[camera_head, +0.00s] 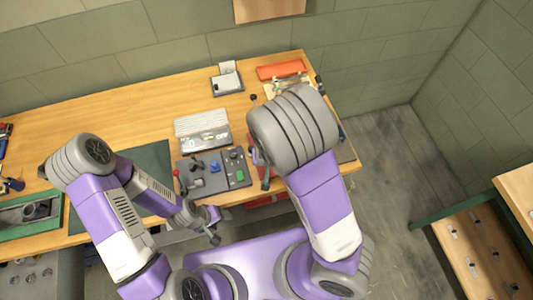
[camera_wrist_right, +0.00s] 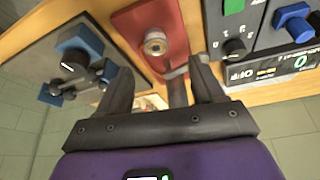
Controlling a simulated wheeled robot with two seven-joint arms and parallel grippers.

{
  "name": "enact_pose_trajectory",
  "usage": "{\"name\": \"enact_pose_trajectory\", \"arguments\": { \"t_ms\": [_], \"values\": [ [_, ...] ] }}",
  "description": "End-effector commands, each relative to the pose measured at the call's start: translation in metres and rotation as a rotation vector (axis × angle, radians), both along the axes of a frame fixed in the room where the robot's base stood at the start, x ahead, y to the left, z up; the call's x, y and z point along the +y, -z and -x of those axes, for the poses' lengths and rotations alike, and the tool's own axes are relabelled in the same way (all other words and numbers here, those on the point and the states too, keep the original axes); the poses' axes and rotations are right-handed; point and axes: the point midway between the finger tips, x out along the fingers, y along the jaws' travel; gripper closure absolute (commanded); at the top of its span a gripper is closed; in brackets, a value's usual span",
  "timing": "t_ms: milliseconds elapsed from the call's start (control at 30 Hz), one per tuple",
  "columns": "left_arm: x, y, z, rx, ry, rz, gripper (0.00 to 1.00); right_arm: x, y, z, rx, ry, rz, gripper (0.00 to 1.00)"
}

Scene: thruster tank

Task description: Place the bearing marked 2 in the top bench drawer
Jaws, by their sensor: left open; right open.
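In the right wrist view a small round metal piece with a ring-shaped face (camera_wrist_right: 154,44), which looks like a bearing, sits on a red plate (camera_wrist_right: 130,20). I cannot read a number on it. My right gripper (camera_wrist_right: 163,80) is open. Its fingers point toward the red plate, and a grey bar shows between them; the ring piece is just beyond the fingertips, not held. In the head view the right gripper (camera_head: 262,172) is mostly hidden by its own wrist. My left gripper (camera_head: 212,226) is open and empty by the bench's front edge. No open top drawer can be made out.
A control panel (camera_head: 198,182) with colored buttons and a display unit (camera_head: 203,133) stand on the wooden bench (camera_head: 115,112). Red shows below the bench front (camera_head: 258,203). A blue-jawed fixture (camera_wrist_right: 82,45) is beside the red plate.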

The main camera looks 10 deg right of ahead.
Motion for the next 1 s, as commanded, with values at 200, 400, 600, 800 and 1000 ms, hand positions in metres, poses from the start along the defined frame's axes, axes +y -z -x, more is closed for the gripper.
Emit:
{"name": "enact_pose_trajectory", "arguments": {
  "t_ms": [200,400,600,800,1000],
  "values": [
    [0.0,0.012,0.001,0.001,0.0,0.0,0.38,-0.004,0.025,-0.009,0.002,0.004,0.0,0.33],
    [0.0,0.021,0.0,0.001,0.0,0.0,0.38,-0.008,0.052,-0.019,0.002,0.002,0.001,0.33],
    [0.0,0.023,0.0,0.0,0.0,0.0,0.38,-0.008,0.059,-0.023,0.001,0.0,0.0,0.33],
    [0.0,0.022,0.0,0.0,0.0,0.0,0.38,-0.008,0.058,-0.023,0.001,0.0,0.0,0.4],
    [0.0,0.022,0.0,0.0,0.0,0.0,0.38,-0.008,0.058,-0.023,0.001,0.0,0.0,0.71]
  ]
}}
